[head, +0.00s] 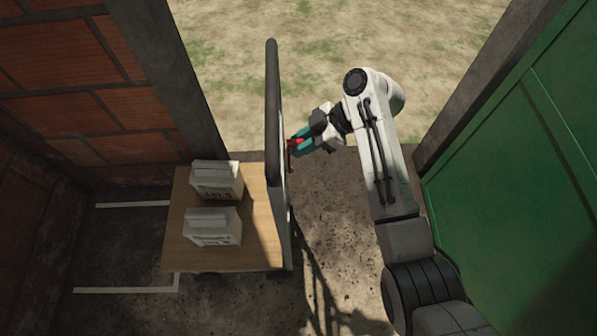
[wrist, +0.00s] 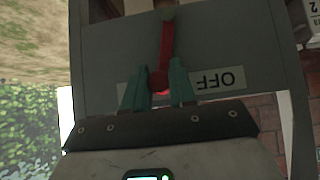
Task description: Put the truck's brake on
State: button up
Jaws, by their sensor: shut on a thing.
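The truck (head: 262,252) is a platform cart with a wooden deck and a tall grey upright panel at its right side. On the panel's outer face, a red brake lever (head: 290,153) shows beside my gripper (head: 301,145). In the wrist view, the lever (wrist: 166,48) runs from a pivot at the top down to a red knob between my teal fingertips (wrist: 159,82). The gripper is shut on the knob. An upside-down "OFF" label (wrist: 221,80) sits right beside the knob on the grey panel (wrist: 110,50); part of the label is hidden by the fingers.
Two white labelled packages (head: 212,227) stand on the deck. A brick wall (head: 60,80) is at left, a green wall panel (head: 520,150) at right. White floor lines (head: 125,290) mark a bay beside the truck. Dirt ground lies beyond the opening.

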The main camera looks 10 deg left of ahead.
jog(key=shift+w+a+f+b, duration=0.15)
jog(key=shift+w+f+b, duration=0.15)
jog(key=shift+w+b, duration=0.15)
jog(key=shift+r, duration=0.15)
jog(key=shift+w+a+f+b, duration=0.15)
jog(key=shift+w+f+b, duration=0.35)
jog(key=shift+b, duration=0.6)
jog(key=shift+w+a+f+b, duration=0.2)
jog(key=shift+w+b, duration=0.45)
jog(key=shift+b, duration=0.45)
jog(key=shift+o, duration=0.2)
jog(key=o, duration=0.6)
jog(key=shift+o, duration=0.2)
